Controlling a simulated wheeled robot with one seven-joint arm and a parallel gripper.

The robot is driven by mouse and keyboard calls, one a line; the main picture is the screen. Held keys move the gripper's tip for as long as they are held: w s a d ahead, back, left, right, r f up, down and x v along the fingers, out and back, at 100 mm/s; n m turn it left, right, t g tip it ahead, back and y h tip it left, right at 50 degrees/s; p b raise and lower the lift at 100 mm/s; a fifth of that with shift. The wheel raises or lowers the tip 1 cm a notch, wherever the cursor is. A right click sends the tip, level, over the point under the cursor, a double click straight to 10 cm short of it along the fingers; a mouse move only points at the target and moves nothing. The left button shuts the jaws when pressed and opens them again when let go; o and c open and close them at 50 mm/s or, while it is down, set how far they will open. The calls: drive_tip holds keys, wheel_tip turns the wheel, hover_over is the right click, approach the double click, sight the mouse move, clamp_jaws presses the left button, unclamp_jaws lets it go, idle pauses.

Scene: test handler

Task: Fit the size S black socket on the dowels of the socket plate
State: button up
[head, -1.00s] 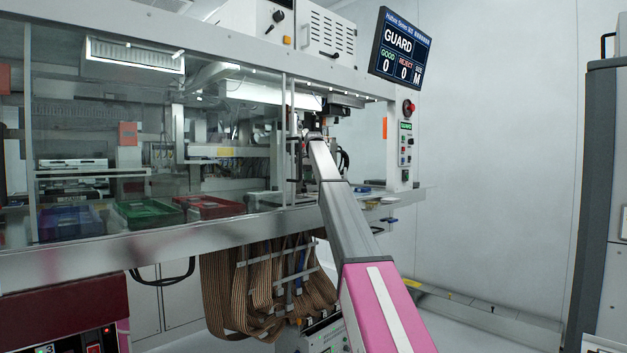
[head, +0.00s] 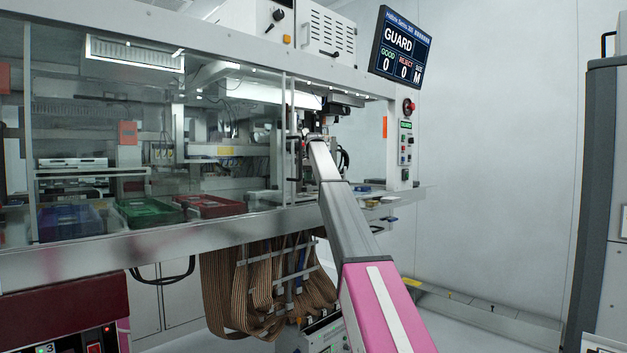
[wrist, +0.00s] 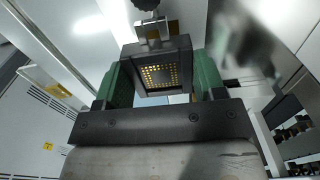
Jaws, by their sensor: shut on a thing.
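In the wrist view my gripper (wrist: 163,68) has two green fingers. They are shut on a black square socket (wrist: 184,49) with a grid of gold contacts in its opening. The socket sits between the fingertips, its face tilted toward the camera. A metal part with a black knob (wrist: 146,5) shows just beyond the socket's upper edge. I cannot tell whether the two touch. The dowels and socket plate cannot be made out. In the head view my arm reaches into the open right end of the machine; the gripper and socket are too small and hidden to tell there.
The handler machine (head: 150,238) has clear guard panels on the left. Behind them lie a green tray (head: 150,212), a red tray (head: 210,206) and a blue tray (head: 70,222). A control panel (head: 405,145) stands right of my arm. A screen (head: 401,45) reads GUARD.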

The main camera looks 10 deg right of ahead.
drive_tip(key=shift+f, duration=2)
idle(2.2)
idle(0.7)
drive_tip(key=o, duration=0.8)
drive_tip(key=shift+c, duration=0.2)
drive_tip(key=shift+r, duration=0.1)
drive_tip(key=shift+r, duration=0.9)
drive_tip(key=o, duration=0.4)
